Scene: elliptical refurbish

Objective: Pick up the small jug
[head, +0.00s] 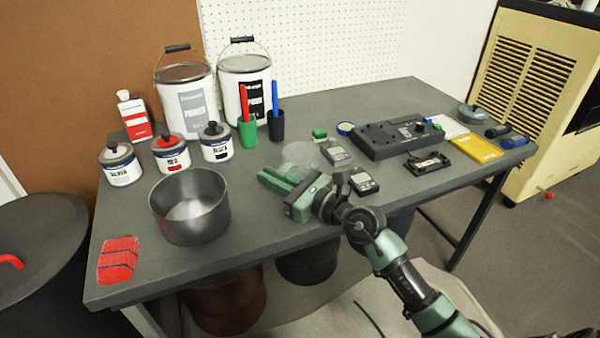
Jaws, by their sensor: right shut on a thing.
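The small jug (299,156) looks like a clear, see-through vessel near the middle of the table. My right gripper (282,176) comes in from the lower right, just in front of the jug, with its green fingers pointing left. It is shut on the jug, though the exact contact is hard to see through the clear wall. The lower front of the jug is partly hidden by the gripper. I cannot tell whether the jug touches the table. My left gripper is not in view.
A grey pot (190,207) stands left of my gripper. Small meters (364,184) lie close on its right, with a black device (390,137) behind them. Cans, large buckets (188,98) and cups of markers (247,132) stand at the back left.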

